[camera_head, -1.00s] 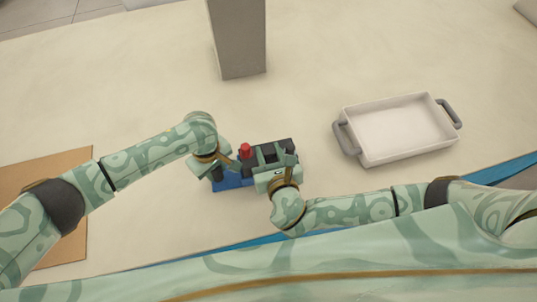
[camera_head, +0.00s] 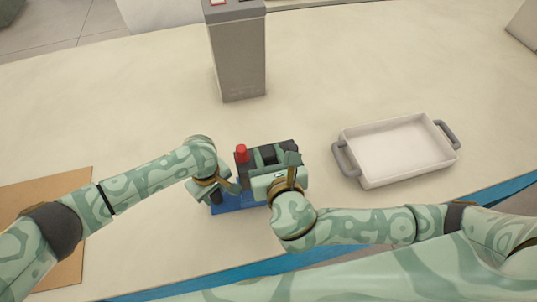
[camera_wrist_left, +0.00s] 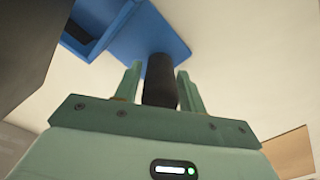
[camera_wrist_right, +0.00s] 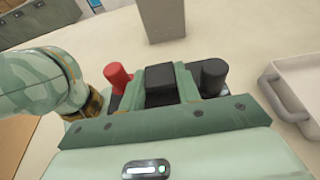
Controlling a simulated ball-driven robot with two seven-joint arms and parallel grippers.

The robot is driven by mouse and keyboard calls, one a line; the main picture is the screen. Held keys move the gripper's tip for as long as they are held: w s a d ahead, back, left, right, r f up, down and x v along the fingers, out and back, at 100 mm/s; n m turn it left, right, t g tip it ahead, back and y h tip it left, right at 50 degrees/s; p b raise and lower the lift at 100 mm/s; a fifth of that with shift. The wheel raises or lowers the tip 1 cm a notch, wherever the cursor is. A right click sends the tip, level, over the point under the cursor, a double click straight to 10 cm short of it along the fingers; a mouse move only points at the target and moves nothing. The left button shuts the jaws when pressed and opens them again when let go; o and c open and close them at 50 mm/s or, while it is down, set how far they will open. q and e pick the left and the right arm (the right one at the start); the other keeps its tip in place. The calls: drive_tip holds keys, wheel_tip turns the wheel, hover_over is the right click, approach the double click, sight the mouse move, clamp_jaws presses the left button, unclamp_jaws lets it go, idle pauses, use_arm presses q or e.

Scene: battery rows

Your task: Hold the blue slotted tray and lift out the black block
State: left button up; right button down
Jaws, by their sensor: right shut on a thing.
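The black block (camera_head: 291,148) has a red terminal (camera_head: 241,153) and a black terminal (camera_wrist_right: 211,76). My right gripper (camera_head: 267,162) is shut on its raised dark middle part (camera_wrist_right: 160,84) and holds the block raised over the blue slotted tray (camera_head: 226,205). The tray is mostly hidden under the block and arms in the head view. In the left wrist view the tray (camera_wrist_left: 150,38) shows a slot, with the dark block at the left edge.
A white tray with grey handles (camera_head: 370,178) stands to the right. A grey pillar-like box (camera_head: 240,70) stands behind. A brown board (camera_head: 70,190) lies at the left. The table between them is clear.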

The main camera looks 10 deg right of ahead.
use_arm(q)
drive_tip(key=shift+o, duration=1)
drive_tip(key=shift+r, duration=0.1)
wheel_tip(320, 180, up, 12)
drive_tip(key=shift+f, duration=0.1)
